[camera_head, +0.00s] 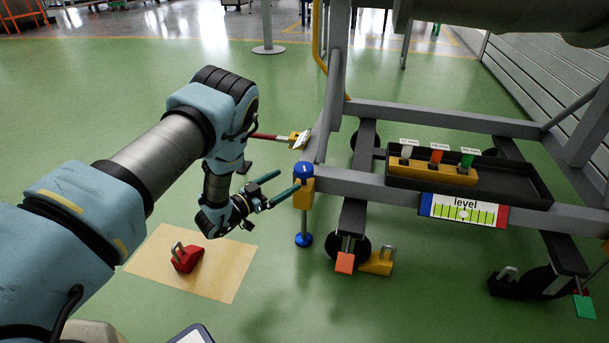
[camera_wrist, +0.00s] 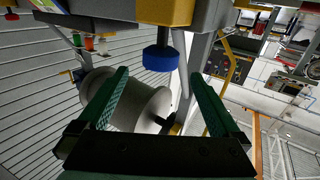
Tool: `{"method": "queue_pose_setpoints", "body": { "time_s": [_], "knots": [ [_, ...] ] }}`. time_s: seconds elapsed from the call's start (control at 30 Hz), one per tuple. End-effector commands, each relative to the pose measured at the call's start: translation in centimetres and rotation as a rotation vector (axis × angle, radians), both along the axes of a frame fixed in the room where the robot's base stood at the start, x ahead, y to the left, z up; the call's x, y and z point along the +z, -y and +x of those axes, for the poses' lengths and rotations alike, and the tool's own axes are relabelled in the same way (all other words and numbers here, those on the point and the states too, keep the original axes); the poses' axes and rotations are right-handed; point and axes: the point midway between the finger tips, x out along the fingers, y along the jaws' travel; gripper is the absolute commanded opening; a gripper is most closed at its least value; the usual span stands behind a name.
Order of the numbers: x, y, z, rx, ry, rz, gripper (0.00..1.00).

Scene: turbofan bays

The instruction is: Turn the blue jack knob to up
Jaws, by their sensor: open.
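The blue jack knob (camera_head: 303,170) sits on top of a yellow bracket (camera_head: 304,193) at the near left corner of the grey cart frame. A thin rod runs down from the bracket to a blue foot (camera_head: 304,240) on the floor. My gripper (camera_head: 287,181) is open and empty, just left of the knob and bracket, with its green fingers pointing at them. In the wrist view the picture looks upside down, and the blue knob (camera_wrist: 160,58) appears between and just beyond the fingertips of my gripper (camera_wrist: 160,73). I see no contact.
A level gauge (camera_head: 463,210) and a dark tray (camera_head: 530,190) with coloured handles sit on the cart right of the jack. A red-handled bar with a white tag (camera_head: 301,140) is behind my gripper.

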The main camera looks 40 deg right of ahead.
Motion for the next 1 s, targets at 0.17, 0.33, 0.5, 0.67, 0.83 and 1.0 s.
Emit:
{"method": "queue_pose_setpoints", "body": {
  "time_s": [0.17, 0.33, 0.5, 0.67, 0.83, 1.0],
  "knots": [
    [-0.2, 3.5, -0.1, -0.002, 0.001, -0.003, 1.00],
    [-0.1, 6.5, 0.0, 0.000, 0.001, -0.002, 1.00],
    [0.0, 8.4, 0.0, 0.001, 0.000, 0.000, 1.00],
    [0.1, 9.1, 0.1, 0.003, 0.000, 0.001, 1.00],
    [0.1, 9.2, 0.1, 0.004, 0.000, 0.001, 1.00],
    [0.1, 9.1, 0.1, 0.004, -0.001, 0.001, 0.90]
  ]
}}
